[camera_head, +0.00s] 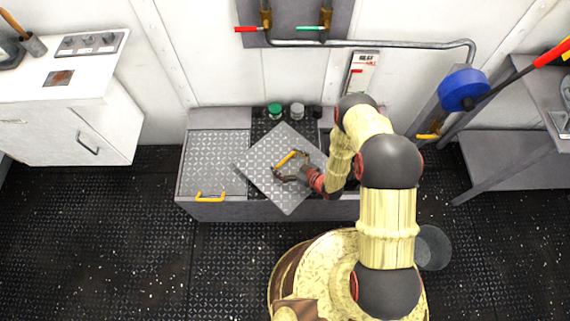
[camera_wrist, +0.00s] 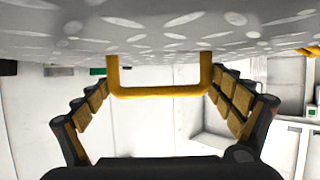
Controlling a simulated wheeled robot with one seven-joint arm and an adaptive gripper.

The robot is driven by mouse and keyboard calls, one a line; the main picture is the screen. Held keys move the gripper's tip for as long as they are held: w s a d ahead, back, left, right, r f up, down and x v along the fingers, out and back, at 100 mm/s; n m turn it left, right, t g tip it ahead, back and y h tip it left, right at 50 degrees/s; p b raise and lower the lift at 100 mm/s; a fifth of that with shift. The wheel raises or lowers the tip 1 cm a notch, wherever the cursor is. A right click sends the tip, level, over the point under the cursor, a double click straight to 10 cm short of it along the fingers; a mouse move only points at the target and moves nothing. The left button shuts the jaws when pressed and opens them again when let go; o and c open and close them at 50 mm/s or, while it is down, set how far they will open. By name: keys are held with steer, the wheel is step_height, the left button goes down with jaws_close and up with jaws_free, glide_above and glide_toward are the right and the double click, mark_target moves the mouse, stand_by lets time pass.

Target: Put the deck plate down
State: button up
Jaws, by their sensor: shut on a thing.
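The deck plate (camera_head: 272,154) is a grey square sheet with raised treads and a yellow handle (camera_head: 287,160). My gripper (camera_head: 291,171) is shut on this handle. The plate is turned cornerwise over the low grey deck box, hiding much of its middle. In the wrist view the plate (camera_wrist: 160,30) fills the top, and its yellow handle (camera_wrist: 160,92) lies between my two fingers (camera_wrist: 165,100). The plate seems raised above the box; its exact height I cannot tell.
A second treaded plate (camera_head: 215,160) with a yellow handle lies on the box's left. A dark opening (camera_head: 262,128) shows behind the held plate, with a green-topped can (camera_head: 274,110) and a grey can (camera_head: 297,111) at its back. A white cabinet (camera_head: 75,130) stands left, a bench (camera_head: 520,155) right.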

mark_target(286, 164)
steer(key=shift+w+f+b, duration=0.2)
steer(key=shift+f+b, duration=0.3)
steer(key=shift+f, duration=0.4)
steer(key=shift+w+f+b, duration=0.15)
steer(key=shift+f+b, duration=0.3)
steer(key=shift+f, duration=0.4)
steer(key=shift+f, duration=0.1)
steer(key=o, duration=1.8)
steer(key=shift+s+f, duration=0.1)
steer(key=shift+s, duration=0.05)
steer(key=shift+c, duration=0.2)
